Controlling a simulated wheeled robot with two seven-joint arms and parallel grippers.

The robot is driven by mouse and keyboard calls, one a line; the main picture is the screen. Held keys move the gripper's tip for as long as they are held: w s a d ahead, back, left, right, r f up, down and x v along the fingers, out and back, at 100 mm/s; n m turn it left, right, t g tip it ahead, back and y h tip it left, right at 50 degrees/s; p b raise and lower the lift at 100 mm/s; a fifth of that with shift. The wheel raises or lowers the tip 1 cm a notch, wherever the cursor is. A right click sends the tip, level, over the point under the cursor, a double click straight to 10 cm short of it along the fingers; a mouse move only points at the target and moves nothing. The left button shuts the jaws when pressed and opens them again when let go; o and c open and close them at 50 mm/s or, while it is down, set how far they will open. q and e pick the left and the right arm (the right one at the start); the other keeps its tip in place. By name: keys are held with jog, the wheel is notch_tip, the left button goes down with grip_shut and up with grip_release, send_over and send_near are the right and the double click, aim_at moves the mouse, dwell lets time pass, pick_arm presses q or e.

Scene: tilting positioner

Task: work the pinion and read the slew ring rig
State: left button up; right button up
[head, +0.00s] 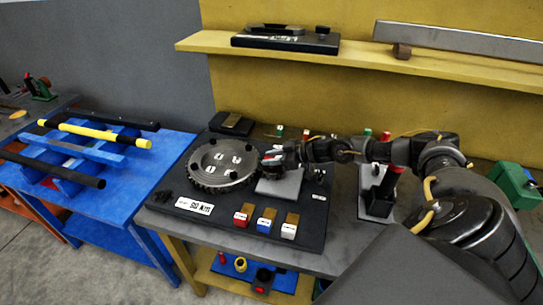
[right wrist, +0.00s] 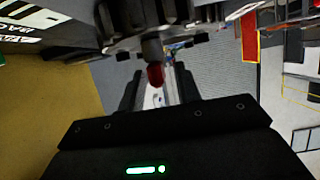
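A white label (head: 194,206) with black characters, too small to read surely, is at the plate's front left. My left gripper is not in view.
Red, blue and white blocks (head: 266,221) line the plate's front. A black holder with a red-topped item (head: 381,196) stands right of the plate. A yellow shelf (head: 350,58) runs behind. A blue table with rollers (head: 75,150) is at left.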

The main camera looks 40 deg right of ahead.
jog(key=shift+w+f, duration=0.1)
grip_shut()
jog(key=m+h+p, duration=0.1)
jog(key=m+t+h+p, duration=0.1)
jog(key=p, duration=0.1)
jog(key=m+h+p, duration=0.1)
jog(key=p, duration=0.1)
jog(key=shift+a+r+t, duration=0.2)
jog(key=shift+r+t, duration=0.05)
jog(key=shift+t, duration=0.05)
jog(key=shift+m+h, duration=0.5)
jog(key=shift+h, duration=0.1)
jog(key=shift+d+f+m+t+h+p, duration=0.2)
jog(key=shift+m+t+h+p, duration=0.1)
jog(key=shift+h+p, duration=0.1)
